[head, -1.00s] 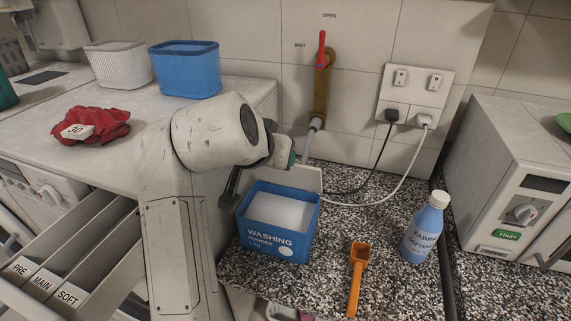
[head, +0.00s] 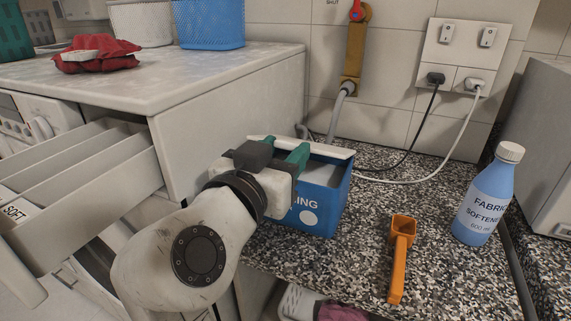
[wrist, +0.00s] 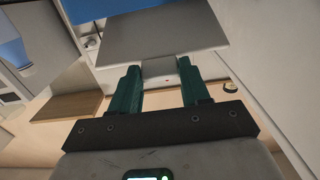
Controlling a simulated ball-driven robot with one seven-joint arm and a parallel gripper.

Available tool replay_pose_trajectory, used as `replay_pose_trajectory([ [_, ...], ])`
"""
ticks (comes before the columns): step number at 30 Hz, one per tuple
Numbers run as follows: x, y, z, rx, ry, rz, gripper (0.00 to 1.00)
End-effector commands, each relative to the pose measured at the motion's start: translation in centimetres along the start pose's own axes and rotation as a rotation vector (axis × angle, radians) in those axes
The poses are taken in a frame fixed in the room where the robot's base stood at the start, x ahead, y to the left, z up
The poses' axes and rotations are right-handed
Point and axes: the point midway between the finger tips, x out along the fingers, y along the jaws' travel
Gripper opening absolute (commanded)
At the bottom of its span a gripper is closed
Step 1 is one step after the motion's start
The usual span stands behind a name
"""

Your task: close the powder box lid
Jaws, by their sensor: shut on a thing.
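The blue washing powder box (head: 325,205) stands on the speckled counter, left of the orange scoop. Its pale lid (head: 335,152) shows as a narrow strip above the box, and white powder shows beneath it. The lid's exact tilt is hard to tell. My gripper (head: 281,149) is at the lid's left part, above the box, with its green fingers shut on the lid. In the wrist view, my gripper (wrist: 160,75) has a pale tab of the lid (wrist: 150,38) between its fingers. My gripper and wrist hide the box's left front.
Cables hang from the wall sockets (head: 458,72) behind. An open detergent drawer (head: 80,185) juts out at left. Counter between box and scoop is clear.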

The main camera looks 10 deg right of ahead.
Motion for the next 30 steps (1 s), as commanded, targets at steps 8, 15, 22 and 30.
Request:
replay_pose_trajectory([
  [8,-0.6,0.0,3.4,0.0,0.153,-0.001,0.0],
  [15,-0.9,0.0,5.2,0.0,0.271,-0.002,0.0],
  [22,-0.9,0.0,6.3,0.0,0.357,0.0,0.0],
  [30,-0.9,0.0,6.9,0.001,0.413,-0.001,0.0],
])
